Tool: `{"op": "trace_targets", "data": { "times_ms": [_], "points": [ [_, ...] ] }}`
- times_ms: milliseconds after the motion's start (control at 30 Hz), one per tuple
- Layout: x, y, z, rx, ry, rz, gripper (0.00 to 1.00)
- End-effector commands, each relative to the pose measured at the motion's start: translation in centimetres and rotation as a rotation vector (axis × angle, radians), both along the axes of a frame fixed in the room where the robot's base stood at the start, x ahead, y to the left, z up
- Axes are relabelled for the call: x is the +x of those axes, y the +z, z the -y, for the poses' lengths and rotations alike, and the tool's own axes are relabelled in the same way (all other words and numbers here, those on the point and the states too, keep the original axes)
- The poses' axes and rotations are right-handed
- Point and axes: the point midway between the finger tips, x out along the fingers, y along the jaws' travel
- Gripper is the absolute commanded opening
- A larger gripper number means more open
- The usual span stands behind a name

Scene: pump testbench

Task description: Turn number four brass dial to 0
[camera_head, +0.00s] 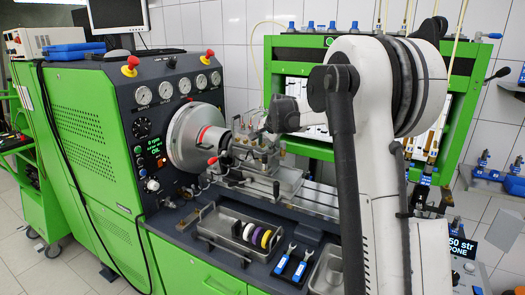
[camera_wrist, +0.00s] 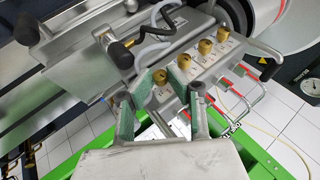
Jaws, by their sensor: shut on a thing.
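Several brass dials stand in a row on a grey pump block (camera_wrist: 212,62) in the wrist view. My gripper (camera_wrist: 161,88) reaches the end brass dial (camera_wrist: 160,75), the one nearest to me. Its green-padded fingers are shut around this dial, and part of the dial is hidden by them. The other brass dials, such as the neighbouring dial (camera_wrist: 184,61), stand free beside it. The dial markings are too small to read. In the head view, the pump block (camera_head: 256,155) sits right of the big round chuck, and my arm hides part of the area.
Red-marked metal lines (camera_wrist: 234,92) run along the block's side near the dials. A black-knobbed handle (camera_wrist: 121,54) and dark hoses are close to my fingers. In the head view, a tray with coloured rings (camera_head: 236,236) and blue-handled tools (camera_head: 293,262) lie in front.

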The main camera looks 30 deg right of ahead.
Motion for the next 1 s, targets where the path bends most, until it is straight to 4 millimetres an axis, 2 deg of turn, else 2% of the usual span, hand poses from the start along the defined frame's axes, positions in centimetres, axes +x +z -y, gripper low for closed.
{"op": "trace_targets", "data": {
  "times_ms": [33,400,933,967,1000],
  "points": [
    [-0.17,-0.43,0.17,0.017,-0.002,0.025,0.0],
    [-0.27,-0.37,0.19,0.104,0.001,0.155,0.0],
    [-0.26,-0.25,0.13,0.119,0.002,0.175,0.0],
    [-0.26,-0.25,0.13,0.119,0.002,0.175,0.18],
    [-0.26,-0.25,0.13,0.119,0.002,0.175,0.22]
  ]
}}
